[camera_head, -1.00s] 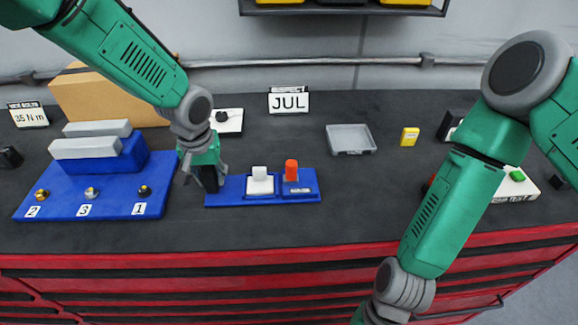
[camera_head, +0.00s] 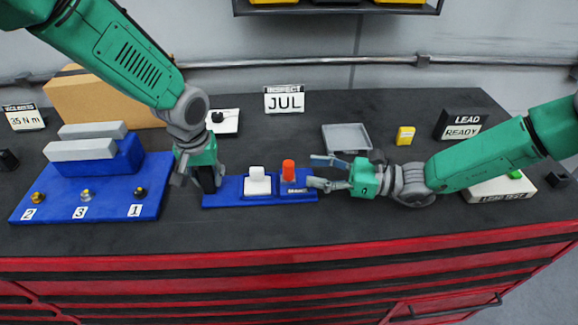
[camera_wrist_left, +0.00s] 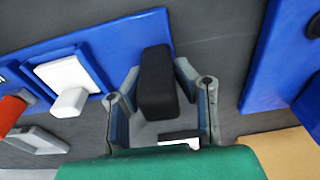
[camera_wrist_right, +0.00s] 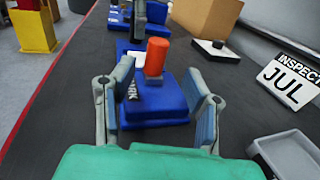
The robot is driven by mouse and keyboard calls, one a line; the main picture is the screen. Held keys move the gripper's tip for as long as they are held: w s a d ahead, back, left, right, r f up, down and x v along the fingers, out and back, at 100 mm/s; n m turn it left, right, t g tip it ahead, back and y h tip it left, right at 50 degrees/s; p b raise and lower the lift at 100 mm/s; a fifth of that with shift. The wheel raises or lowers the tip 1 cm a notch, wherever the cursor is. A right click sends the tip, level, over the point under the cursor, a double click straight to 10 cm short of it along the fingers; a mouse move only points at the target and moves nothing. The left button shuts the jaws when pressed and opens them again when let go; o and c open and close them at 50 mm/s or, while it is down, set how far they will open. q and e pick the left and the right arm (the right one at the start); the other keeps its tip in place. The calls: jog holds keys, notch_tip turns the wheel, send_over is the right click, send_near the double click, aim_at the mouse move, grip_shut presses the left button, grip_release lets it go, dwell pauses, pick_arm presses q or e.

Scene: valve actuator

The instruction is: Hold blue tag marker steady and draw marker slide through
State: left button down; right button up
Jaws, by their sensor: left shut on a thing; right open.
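The blue tag marker (camera_head: 230,199) lies on the dark bench top. It carries a white square part with a white knob (camera_head: 257,174) and, to its right, an upright orange-red knob (camera_head: 288,168) beside a label reading "MARK" in the right wrist view. My left gripper (camera_head: 205,185) is shut on the black block (camera_wrist_left: 158,90) at the marker's left end. My right gripper (camera_head: 318,172) is open at the marker's right end. In the right wrist view the orange-red knob (camera_wrist_right: 157,55) appears between its fingers, beyond the fingertips; I see no contact.
A blue stand (camera_head: 65,200) with numbered brass knobs is left of my left gripper. A grey tray (camera_head: 347,138) lies behind my right gripper, with a yellow block (camera_head: 405,135) to its right. A "JUL" sign (camera_head: 285,100) stands behind. Bench in front of the marker is clear.

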aim_at(289, 168)
jog(key=x, duration=0.7)
jog(key=shift+s, duration=0.15)
jog(key=shift+d, duration=0.15)
jog(key=shift+c, duration=0.4)
jog(key=shift+d, duration=0.2)
grip_shut()
